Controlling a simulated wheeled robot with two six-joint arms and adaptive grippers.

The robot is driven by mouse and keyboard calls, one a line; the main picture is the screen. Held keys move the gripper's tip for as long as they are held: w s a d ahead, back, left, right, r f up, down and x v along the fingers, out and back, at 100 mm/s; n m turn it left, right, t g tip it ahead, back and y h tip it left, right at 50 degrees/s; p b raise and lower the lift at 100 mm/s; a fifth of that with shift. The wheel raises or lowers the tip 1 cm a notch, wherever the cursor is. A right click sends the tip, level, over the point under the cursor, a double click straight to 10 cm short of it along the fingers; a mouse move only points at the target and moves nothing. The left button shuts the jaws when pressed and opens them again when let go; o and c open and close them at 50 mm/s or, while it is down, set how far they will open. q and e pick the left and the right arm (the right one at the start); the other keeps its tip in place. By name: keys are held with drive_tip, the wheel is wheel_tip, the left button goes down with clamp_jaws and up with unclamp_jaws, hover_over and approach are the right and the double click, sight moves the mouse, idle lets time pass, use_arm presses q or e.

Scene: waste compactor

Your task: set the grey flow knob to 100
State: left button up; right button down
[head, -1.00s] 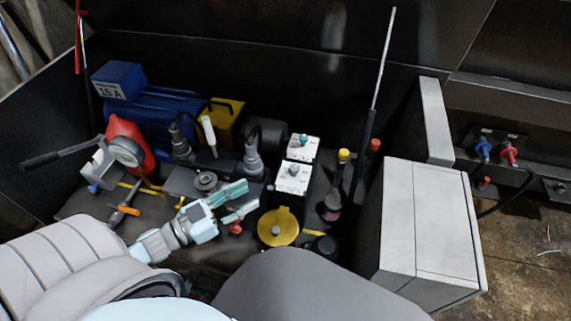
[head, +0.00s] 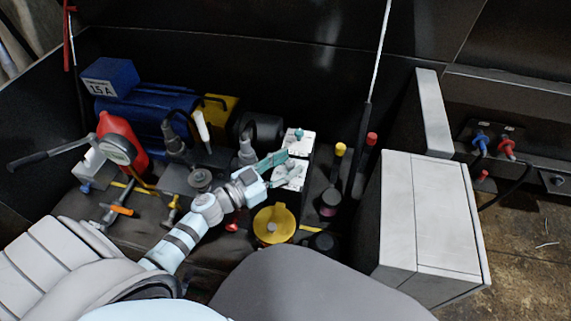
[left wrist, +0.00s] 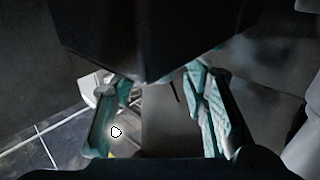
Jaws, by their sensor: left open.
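My left gripper (head: 290,166) reaches in from the left, its teal fingers spread over the nearer white dial plate (head: 281,184). The grey knob on this plate is largely hidden by the fingers, so its setting cannot be read. I cannot tell whether the fingers touch it. A second white dial plate (head: 307,143) with a teal knob (head: 299,135) is just behind. In the left wrist view the gripper (left wrist: 160,120) has its fingers apart, and the dark image shows no clear grip on anything. My right gripper is not in view.
A yellow round cap (head: 275,224) is just in front of the dials. Yellow (head: 340,149) and red (head: 372,138) knobs and a tall rod (head: 377,65) stand to the right. A grey cabinet (head: 430,215) is further right. A blue motor (head: 150,110) is at the left.

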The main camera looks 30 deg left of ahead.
use_arm(q)
clamp_jaws()
drive_tip(key=shift+a+m+g+h, duration=0.1)
drive_tip(key=shift+m+g+h, duration=0.25)
drive_tip(key=shift+h, duration=0.25)
drive_tip(key=shift+w+a+m+g+h, duration=0.15)
drive_tip(key=shift+m+g+h, duration=0.3)
drive_tip(key=shift+m+h, duration=0.3)
drive_tip(key=m+g+h+b, duration=0.1)
drive_tip(key=m+g+h, duration=0.1)
drive_tip(key=shift+w+f+h+b, duration=0.1)
drive_tip(key=shift+f+h+b, duration=0.15)
drive_tip(key=shift+h+b, duration=0.15)
drive_tip(key=shift+r+m+g+h, duration=0.1)
drive_tip(key=shift+m+g+h, duration=0.2)
drive_tip(key=shift+g, duration=0.2)
drive_tip(key=shift+r, duration=0.1)
unclamp_jaws()
drive_tip(key=v, duration=1.2)
